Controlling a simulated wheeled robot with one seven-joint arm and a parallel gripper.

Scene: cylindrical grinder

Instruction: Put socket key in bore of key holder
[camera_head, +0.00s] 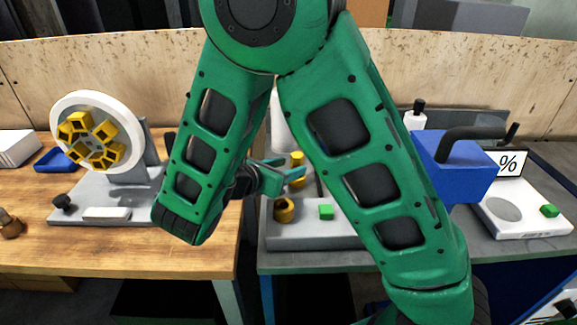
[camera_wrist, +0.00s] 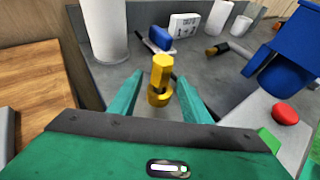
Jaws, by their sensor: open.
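A yellow piece, which looks like the socket key (camera_wrist: 162,70), stands upright in the wrist view. It has a faceted upper part and a wider ring-like lower part with a dark gap. In the head view, parts of it (camera_head: 297,157) show behind my fingers. My gripper (camera_head: 288,168) is open; in the wrist view its green fingers (camera_wrist: 159,79) lie on either side of the yellow piece. Contact cannot be told. A yellow ring with a dark opening (camera_head: 284,209), possibly the key holder, sits on a grey block in front of my gripper.
A green button (camera_head: 326,212) is on the grey block. A white disc with yellow blocks (camera_head: 90,138) stands left. A blue machine part (camera_head: 450,165) is at right. A white cylinder (camera_wrist: 104,30) and a dark-handled tool (camera_wrist: 222,47) are behind the yellow piece.

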